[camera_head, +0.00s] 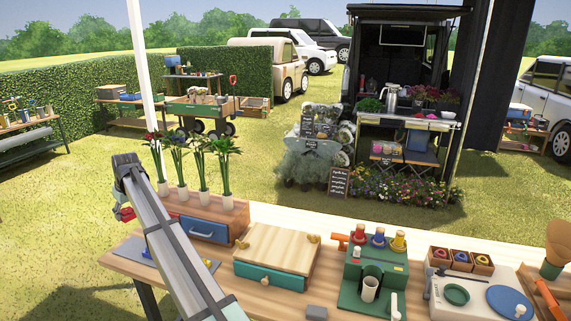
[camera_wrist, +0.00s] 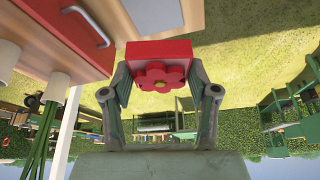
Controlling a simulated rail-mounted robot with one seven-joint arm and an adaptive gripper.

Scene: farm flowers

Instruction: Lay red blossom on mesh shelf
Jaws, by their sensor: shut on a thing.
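In the head view a bit of red (camera_head: 126,214) shows at the end of my arm, beside the left end of the wooden bench; most of the gripper is hidden by the arm. I cannot make out a mesh shelf for certain in either view.
A wooden box with a teal drawer (camera_head: 277,262) and a green machine (camera_head: 372,275) stand further right.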

